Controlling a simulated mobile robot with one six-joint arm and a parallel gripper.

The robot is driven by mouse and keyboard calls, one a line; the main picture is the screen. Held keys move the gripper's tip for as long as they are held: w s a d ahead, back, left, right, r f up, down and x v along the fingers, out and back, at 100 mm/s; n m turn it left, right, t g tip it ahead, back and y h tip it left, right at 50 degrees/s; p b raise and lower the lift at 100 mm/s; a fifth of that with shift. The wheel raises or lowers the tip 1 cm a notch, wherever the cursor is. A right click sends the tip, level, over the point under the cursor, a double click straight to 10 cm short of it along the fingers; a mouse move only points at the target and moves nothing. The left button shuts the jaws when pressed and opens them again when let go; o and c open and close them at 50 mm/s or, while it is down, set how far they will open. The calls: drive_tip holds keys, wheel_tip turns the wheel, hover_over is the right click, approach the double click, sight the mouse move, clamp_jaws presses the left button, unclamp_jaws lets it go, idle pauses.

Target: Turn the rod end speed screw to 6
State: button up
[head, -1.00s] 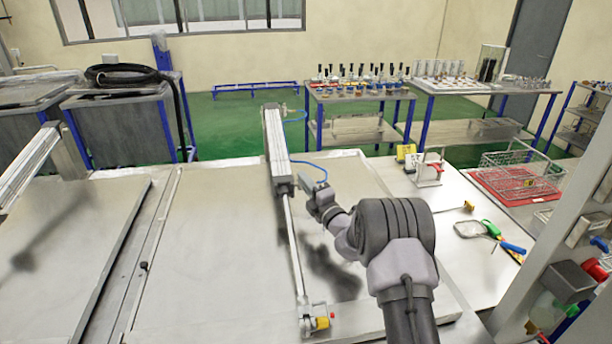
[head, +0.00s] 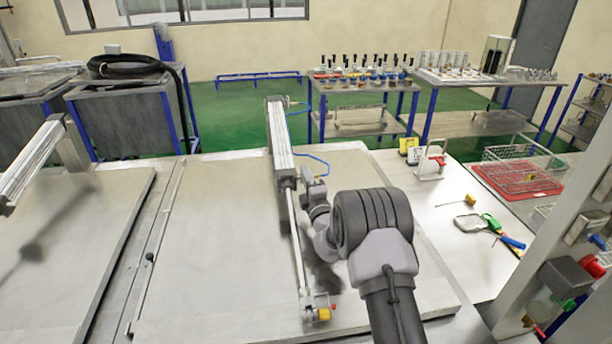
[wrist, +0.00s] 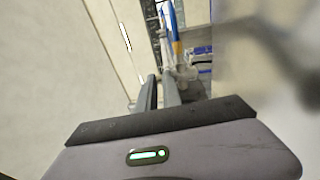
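The long grey pneumatic cylinder (head: 281,135) lies on the large metal lid, with its thin rod (head: 297,245) pointing toward me. A blue air hose (head: 318,158) runs to the fitting near the cylinder's rod end. In the wrist view, a fitting with a brass-coloured part (wrist: 178,48) and blue hose shows just beyond my fingertips. The speed screw and its number cannot be made out. My gripper (head: 308,178) is beside the rod end, on its right. In the wrist view, my two dark fingers (wrist: 160,80) stand close together with a narrow gap, nothing visibly held.
A yellow and red piece (head: 324,313) sits by the rod's near end. A second cylinder (head: 35,160) is at the left. The lid surface left of the cylinder is clear.

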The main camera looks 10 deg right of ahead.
drive_tip(key=shift+o, duration=0.6)
drive_tip(key=v, duration=1.7)
drive_tip(key=shift+s+f+p, duration=0.15)
drive_tip(key=shift+s+p, duration=0.1)
drive_tip(key=shift+p, duration=0.15)
drive_tip(key=shift+o, duration=0.3)
